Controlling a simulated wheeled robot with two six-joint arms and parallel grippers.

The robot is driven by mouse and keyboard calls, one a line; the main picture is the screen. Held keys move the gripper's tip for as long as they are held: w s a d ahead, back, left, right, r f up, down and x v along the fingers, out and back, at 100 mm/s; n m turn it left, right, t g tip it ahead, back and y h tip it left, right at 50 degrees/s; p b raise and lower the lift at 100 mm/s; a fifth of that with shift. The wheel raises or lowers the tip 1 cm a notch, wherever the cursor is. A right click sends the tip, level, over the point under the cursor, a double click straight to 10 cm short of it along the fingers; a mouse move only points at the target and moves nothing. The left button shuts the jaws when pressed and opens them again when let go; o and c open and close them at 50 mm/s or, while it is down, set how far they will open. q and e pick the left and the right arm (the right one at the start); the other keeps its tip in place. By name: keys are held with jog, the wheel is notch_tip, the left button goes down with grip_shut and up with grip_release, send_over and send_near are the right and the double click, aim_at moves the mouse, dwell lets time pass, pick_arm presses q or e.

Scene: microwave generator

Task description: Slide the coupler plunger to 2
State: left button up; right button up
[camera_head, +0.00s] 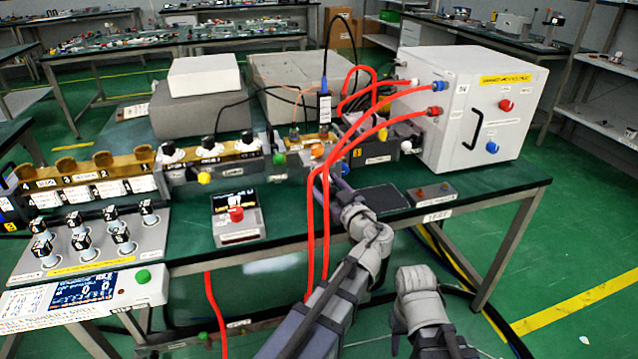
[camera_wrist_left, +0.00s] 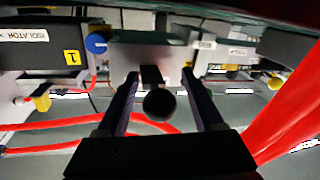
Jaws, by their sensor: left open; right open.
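My left gripper (camera_head: 320,168) reaches over the front of the bench to the middle of the waveguide line. In the left wrist view its two fingers (camera_wrist_left: 160,76) are open, one on each side of the plunger, with visible gaps. The coupler plunger (camera_wrist_left: 160,105) has a round black knob on a short dark stem coming out of a grey block (camera_wrist_left: 128,57). In the head view the plunger is hidden around my gripper, and I cannot read a position scale for it. My right arm shows at the lower right of the head view, but its fingers are not visible.
Red cables (camera_head: 309,220) hang beside my left arm and run to the white box (camera_head: 480,105). A yellow 1 tag (camera_wrist_left: 72,57) is left of the plunger. A meter box (camera_head: 237,215) and a dark pad (camera_head: 377,199) lie at the bench front.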

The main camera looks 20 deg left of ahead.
pick_arm(q)
jog(key=shift+d, duration=0.1)
grip_shut()
dwell(0.4)
dwell(0.9)
